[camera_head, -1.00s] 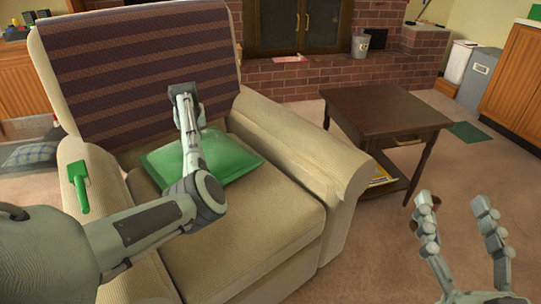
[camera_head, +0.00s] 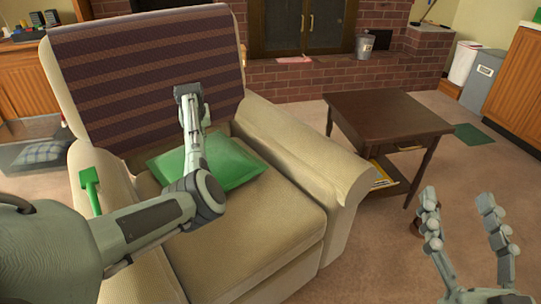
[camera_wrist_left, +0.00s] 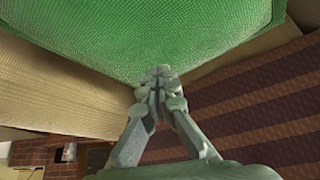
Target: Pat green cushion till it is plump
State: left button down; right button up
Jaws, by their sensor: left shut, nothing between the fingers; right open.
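The green cushion (camera_head: 232,163) lies on the seat of the beige armchair (camera_head: 262,240), near the backrest. My left arm crosses in front of it and hides its middle. My left gripper (camera_wrist_left: 160,72) is shut and empty in the left wrist view. Its fingertips are at the edge of the green cushion (camera_wrist_left: 150,35), which fills the top of that view; I cannot tell whether they touch it. My right gripper (camera_head: 458,215) is open and empty at the lower right, over the carpet and away from the chair.
A striped dark blanket (camera_head: 150,75) covers the chair back. A green brush-like item (camera_head: 91,190) is on the chair's left armrest. A dark wooden side table (camera_head: 385,118) stands right of the chair. A metal bucket (camera_head: 365,45) sits on the brick hearth. Open carpet lies at the lower right.

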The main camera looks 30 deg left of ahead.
pick_arm(q)
jog(key=shift+f, duration=0.2)
jog(key=shift+f+b, duration=0.7)
jog(key=shift+f, duration=0.9)
notch_tip(320, 180, up, 4)
jog(key=p, duration=0.4)
jog(key=shift+f, duration=0.25)
